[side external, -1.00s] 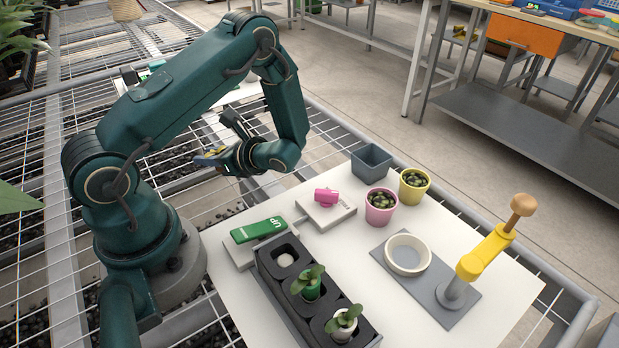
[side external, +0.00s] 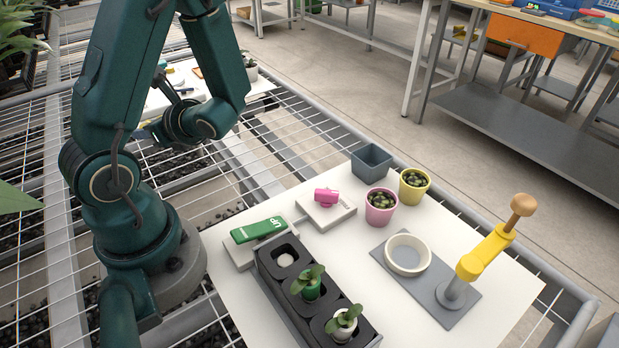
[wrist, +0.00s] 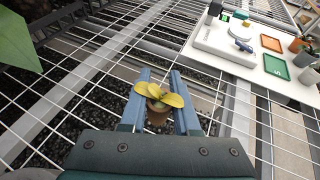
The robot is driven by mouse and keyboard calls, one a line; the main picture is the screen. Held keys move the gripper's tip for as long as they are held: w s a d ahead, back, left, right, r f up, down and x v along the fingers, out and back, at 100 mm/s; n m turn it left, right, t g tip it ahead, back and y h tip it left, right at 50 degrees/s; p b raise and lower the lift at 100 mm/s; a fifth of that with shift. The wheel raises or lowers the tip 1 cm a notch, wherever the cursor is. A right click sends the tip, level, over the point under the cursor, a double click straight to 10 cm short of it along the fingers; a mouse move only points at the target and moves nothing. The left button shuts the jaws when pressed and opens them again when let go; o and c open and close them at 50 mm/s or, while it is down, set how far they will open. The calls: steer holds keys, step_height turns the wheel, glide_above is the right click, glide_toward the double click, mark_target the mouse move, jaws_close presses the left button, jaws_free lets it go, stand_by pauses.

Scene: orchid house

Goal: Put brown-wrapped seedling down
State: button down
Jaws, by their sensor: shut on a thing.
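My gripper (wrist: 159,108) is shut on the brown-wrapped seedling (wrist: 157,116), which shows between its two blue fingers in the wrist view. The seedling has yellow-green leaves and a brown wrap. It hangs above the wire mesh bench, clear of any surface. In the side view my gripper (side external: 160,106) is behind the arm, at the upper left, and the seedling is mostly hidden there.
On the near white board, a black tray (side external: 272,275) has one empty cell and holds a green-wrapped seedling (side external: 310,288) and a white-wrapped seedling (side external: 343,324). The mesh (wrist: 75,105) beneath my gripper is open.

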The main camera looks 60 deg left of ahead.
steer(key=w+d+r+m+t+h, duration=0.3)
steer(key=w+d+r+m+t, duration=0.2)
steer(key=w+d+m+t, duration=0.4)
steer(key=w+d+r+m+t+h, duration=0.3)
steer(key=w+d+r+m+t, duration=0.4)
steer(key=w+d, duration=0.45)
step_height(320, 180, up, 5)
steer(key=w+m+t+h, duration=0.1)
steer(key=m+t+h, duration=0.1)
steer(key=m, duration=0.1)
steer(key=n+g+y, duration=0.8)
steer(key=n+g, duration=1)
steer(key=n, duration=0.1)
glide_above(204, 178)
step_height(204, 178, down, 21)
steer(key=shift+f, duration=2.65)
